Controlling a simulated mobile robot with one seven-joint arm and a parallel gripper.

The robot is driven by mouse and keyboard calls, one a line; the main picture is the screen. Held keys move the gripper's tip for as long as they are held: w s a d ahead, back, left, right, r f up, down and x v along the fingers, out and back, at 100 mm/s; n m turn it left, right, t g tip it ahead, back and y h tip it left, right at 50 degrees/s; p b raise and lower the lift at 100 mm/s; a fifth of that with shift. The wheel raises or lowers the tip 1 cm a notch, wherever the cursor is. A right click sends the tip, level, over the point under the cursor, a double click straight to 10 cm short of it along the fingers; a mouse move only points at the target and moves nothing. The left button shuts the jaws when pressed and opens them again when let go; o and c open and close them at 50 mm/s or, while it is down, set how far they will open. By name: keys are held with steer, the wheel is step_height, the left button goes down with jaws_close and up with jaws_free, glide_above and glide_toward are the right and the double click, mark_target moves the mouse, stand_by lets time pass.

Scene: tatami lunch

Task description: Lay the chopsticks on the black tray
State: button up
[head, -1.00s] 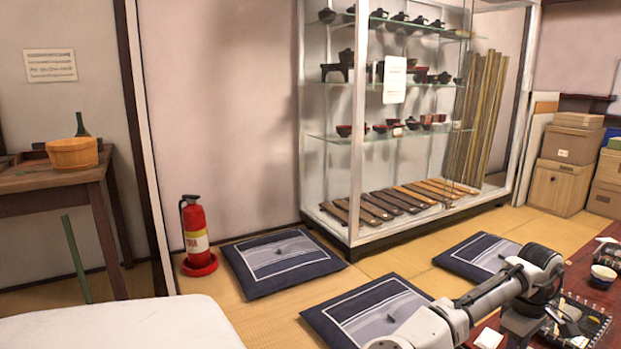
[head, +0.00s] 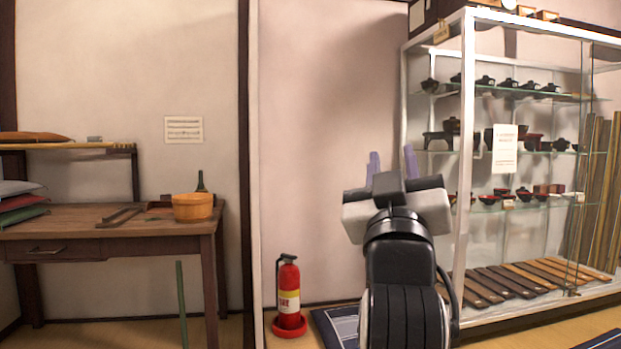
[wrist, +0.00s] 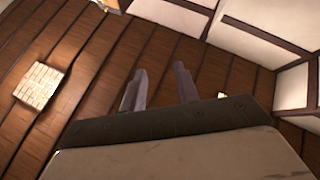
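My gripper (head: 392,165) is raised in front of the wall and points upward in the head view. Its two fingers stand apart with nothing between them. The wrist view also shows the gripper (wrist: 160,88) open and empty. Neither the chopsticks nor the black tray can be made out in the current views.
A wooden table (head: 120,218) with a wooden tub (head: 193,207) stands at the left. A red fire extinguisher (head: 288,290) stands by the wall. A glass display case (head: 467,130) fills the right. The wrist view faces a dark boarded ceiling (wrist: 95,70).

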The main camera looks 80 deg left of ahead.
steer(key=s+d+n+g+y, duration=0.1)
steer(key=s+n+g, duration=0.3)
steer(key=s+g, duration=0.4)
steer(key=s+d+n+g+y, duration=0.2)
steer(key=s+d+n+g, duration=0.1)
steer(key=s+g, duration=0.5)
steer(key=s+n, duration=0.1)
steer(key=s, duration=0.2)
steer(key=shift+d+f+g, duration=0.3)
steer(key=shift+d+f, duration=0.05)
steer(key=shift+f, duration=0.05)
